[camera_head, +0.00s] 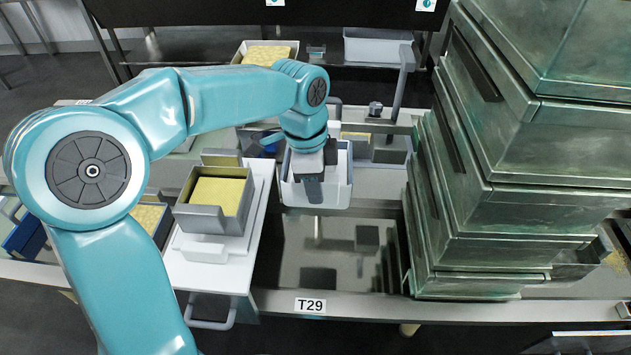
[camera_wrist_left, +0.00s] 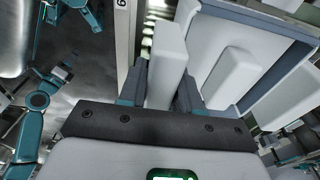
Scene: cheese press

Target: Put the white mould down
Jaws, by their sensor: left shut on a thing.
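The white mould (camera_head: 338,188) is a box with a grey rim. In the head view it is held over the sunken metal bay, just right of the white board. My left gripper (camera_head: 312,188) comes down at its near side and partly covers it. In the left wrist view my left gripper (camera_wrist_left: 162,88) is shut on a white upright lug, with one dark finger on each side. The mould's wall and rim (camera_wrist_left: 258,30) show beside it. I cannot tell how far the mould is above the surface below. My right gripper is not in view.
A grey mould with yellow filling (camera_head: 218,195) stands on the white board (camera_head: 190,268). Stacked greenish metal boxes (camera_head: 500,200) rise close on the right. The metal bay (camera_head: 335,260) is largely bare. Another yellow-filled tray (camera_head: 266,52) and a white bin (camera_head: 378,47) stand behind.

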